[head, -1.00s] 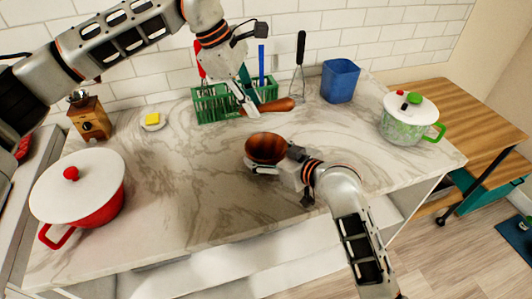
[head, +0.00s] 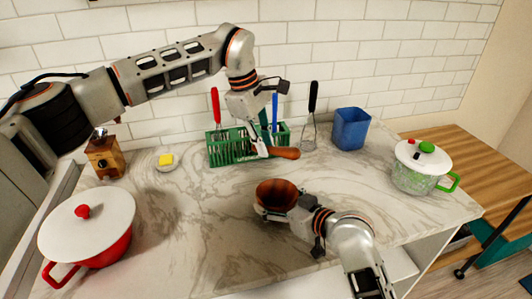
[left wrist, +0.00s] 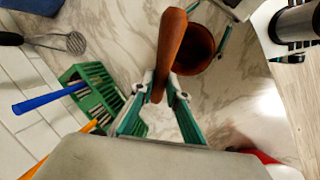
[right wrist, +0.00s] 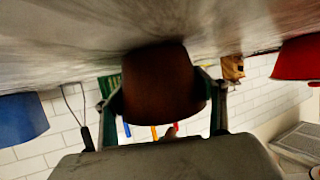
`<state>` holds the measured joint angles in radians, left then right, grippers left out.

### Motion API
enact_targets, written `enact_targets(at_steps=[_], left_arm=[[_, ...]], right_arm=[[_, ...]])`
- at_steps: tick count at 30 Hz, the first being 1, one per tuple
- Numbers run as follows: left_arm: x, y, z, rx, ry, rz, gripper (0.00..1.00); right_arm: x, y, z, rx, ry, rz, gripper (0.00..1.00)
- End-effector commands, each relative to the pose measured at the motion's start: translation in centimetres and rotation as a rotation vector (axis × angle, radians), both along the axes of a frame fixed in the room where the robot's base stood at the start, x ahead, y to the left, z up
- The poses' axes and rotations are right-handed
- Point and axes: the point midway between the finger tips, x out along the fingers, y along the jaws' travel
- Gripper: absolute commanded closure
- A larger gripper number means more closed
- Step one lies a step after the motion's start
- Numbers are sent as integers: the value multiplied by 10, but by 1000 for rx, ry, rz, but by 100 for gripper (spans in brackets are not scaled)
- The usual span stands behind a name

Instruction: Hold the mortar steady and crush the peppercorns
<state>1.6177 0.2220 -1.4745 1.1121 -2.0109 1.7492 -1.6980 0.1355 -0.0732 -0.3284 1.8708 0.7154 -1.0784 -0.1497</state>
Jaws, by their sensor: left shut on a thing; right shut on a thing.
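A brown wooden mortar (head: 277,193) is held upright near the middle of the counter by my right gripper (head: 273,213), whose fingers are shut around it. The right wrist view shows the mortar (right wrist: 158,80) between both fingers. My left gripper (head: 264,150) is shut on a wooden pestle (head: 285,153), above and behind the mortar in the head view. The pestle lies roughly level there. In the left wrist view the pestle (left wrist: 170,45) passes between the fingertips and partly overlaps the mortar (left wrist: 205,48), apart from its bowl. No peppercorns can be made out inside the dark bowl.

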Motion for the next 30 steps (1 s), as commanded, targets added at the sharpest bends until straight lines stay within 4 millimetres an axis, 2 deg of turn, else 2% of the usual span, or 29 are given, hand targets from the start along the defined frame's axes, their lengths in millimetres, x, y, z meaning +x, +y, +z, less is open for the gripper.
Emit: enact_targets(at_steps=[11,17,30], left_arm=[[33,1,-4,153,-110,-244,100],[50,2,-4,271,-240,-458,100],[62,0,0,416,-539,-801,100]], right_arm=[[0,0,0,0,0,-1,54],[0,0,0,0,0,-1,54],[0,0,0,0,0,-1,54]])
